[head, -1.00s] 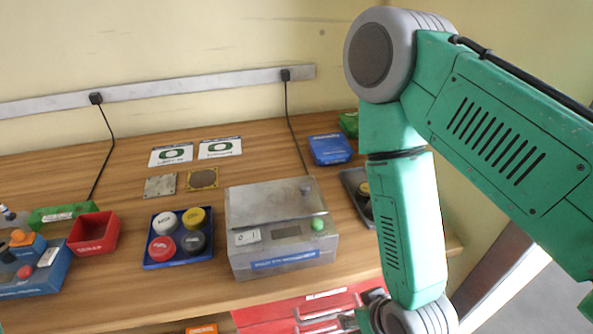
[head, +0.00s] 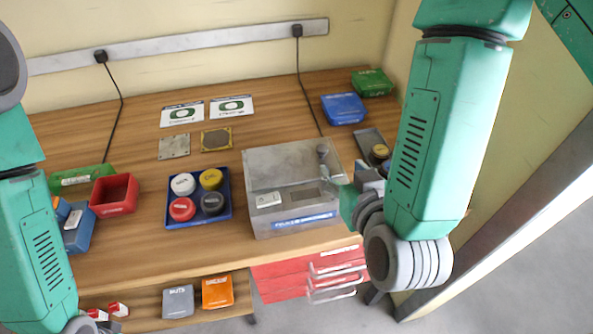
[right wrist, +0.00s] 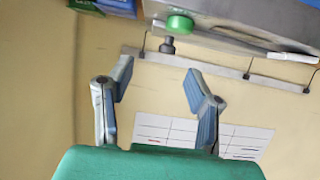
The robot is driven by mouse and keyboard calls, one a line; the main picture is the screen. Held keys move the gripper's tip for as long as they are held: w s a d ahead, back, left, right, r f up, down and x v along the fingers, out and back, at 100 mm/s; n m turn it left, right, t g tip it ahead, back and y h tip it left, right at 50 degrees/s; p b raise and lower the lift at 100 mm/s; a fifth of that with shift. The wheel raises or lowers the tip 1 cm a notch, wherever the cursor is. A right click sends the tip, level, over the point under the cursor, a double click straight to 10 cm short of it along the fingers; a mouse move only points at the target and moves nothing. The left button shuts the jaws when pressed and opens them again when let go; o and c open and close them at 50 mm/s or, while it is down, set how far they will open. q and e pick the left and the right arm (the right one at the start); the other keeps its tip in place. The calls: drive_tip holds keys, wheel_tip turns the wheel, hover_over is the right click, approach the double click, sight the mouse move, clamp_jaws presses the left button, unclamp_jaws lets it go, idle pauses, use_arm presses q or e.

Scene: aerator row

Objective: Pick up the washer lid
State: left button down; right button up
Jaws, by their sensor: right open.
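The washer is a grey metal box (head: 262,222) on the bench, with a flat grey lid (head: 280,162) on top. The lid looks closed, and a small dark knob (head: 322,150) stands near its back right. My right gripper (head: 334,172) is at the washer's right front, partly covering that side. In the right wrist view its two fingers (right wrist: 156,82) are spread and empty. That view also shows the green button (right wrist: 180,24) and the dark knob (right wrist: 167,45) beyond the fingertips. My left arm comes in at the left, but its gripper is out of view.
A blue tray (head: 170,221) with several round caps stands left of the washer. A red bin (head: 115,195) is further left. A dark tray (head: 366,138) and a blue box (head: 343,108) are to the right. Red drawers (head: 285,280) are below the bench front.

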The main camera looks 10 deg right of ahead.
sight(325, 149)
drive_tip(key=shift+a+b+x, duration=0.2)
drive_tip(key=shift+b+x, duration=0.75)
drive_tip(key=shift+b, duration=0.45)
drive_tip(key=shift+a+b+x, duration=0.2)
drive_tip(key=shift+b+x, duration=0.75)
drive_tip(key=shift+b, duration=0.4)
drive_tip(key=shift+w+d+f+b, duration=0.1)
drive_tip(key=shift+w+d+b, duration=0.15)
drive_tip(key=shift+d+b, duration=0.2)
drive_tip(key=shift+w, duration=0.4)
drive_tip(key=w, duration=0.1)
drive_tip(key=w+a, duration=0.1)
drive_tip(key=w, duration=0.1)
drive_tip(key=shift+w+a+f+p, duration=0.3)
drive_tip(key=shift+a, duration=0.1)
drive_tip(key=shift+w+a+f, duration=0.2)
drive_tip(key=shift+w+f, duration=0.05)
drive_tip(key=shift+w, duration=0.15)
drive_tip(key=shift+d, duration=0.5)
clamp_jaws()
